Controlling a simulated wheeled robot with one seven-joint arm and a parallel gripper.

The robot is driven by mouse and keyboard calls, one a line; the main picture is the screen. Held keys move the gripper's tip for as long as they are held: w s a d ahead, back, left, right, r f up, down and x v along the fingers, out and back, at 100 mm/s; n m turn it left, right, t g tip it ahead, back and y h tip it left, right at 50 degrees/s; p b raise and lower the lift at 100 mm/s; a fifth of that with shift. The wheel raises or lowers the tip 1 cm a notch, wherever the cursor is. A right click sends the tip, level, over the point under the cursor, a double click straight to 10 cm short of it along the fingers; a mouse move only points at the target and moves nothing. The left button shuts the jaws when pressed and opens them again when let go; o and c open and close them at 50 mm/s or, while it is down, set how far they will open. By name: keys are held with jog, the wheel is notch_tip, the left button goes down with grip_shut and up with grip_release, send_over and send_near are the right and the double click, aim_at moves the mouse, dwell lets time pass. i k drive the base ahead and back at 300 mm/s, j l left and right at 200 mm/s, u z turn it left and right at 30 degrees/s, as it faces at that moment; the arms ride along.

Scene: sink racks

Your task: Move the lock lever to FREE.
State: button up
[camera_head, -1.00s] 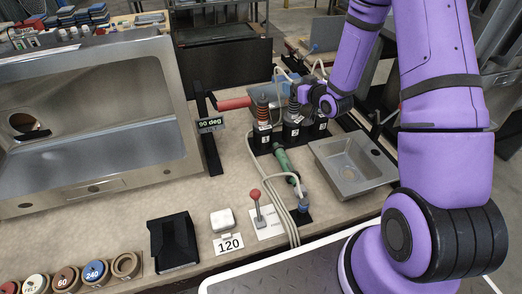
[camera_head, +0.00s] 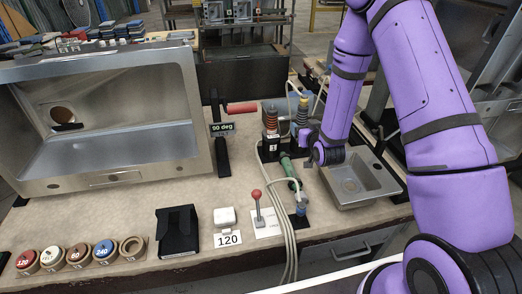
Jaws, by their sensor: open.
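The lock lever appears to be the short lever with a red ball knob (camera_head: 257,194), standing nearly upright, tilted slightly left, on a white plate (camera_head: 267,224) at the bench front. The plate's lettering is too small to read. My gripper (camera_head: 314,148) is above and to the right of the lever, beside the numbered upright units, apart from the lever. Its jaws are open, though the fingers are small, dark and partly hidden by my wrist.
A green-handled tool (camera_head: 289,168) and pale hoses (camera_head: 273,205) lie between gripper and lever. A small steel basin (camera_head: 362,188) is at right. A red handle (camera_head: 242,107) stands by the "90 deg" display (camera_head: 221,128). A white block (camera_head: 225,216) and black holder (camera_head: 178,232) are left of the lever.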

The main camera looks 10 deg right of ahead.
aim_at(256, 194)
jog(key=j, duration=0.4)
jog(key=k+j+z, duration=0.1)
jog(key=j, duration=0.3)
jog(key=k+j, duration=0.15)
jog(key=j, duration=0.2)
jog(key=k, duration=0.45)
jog(key=j+z, duration=0.05)
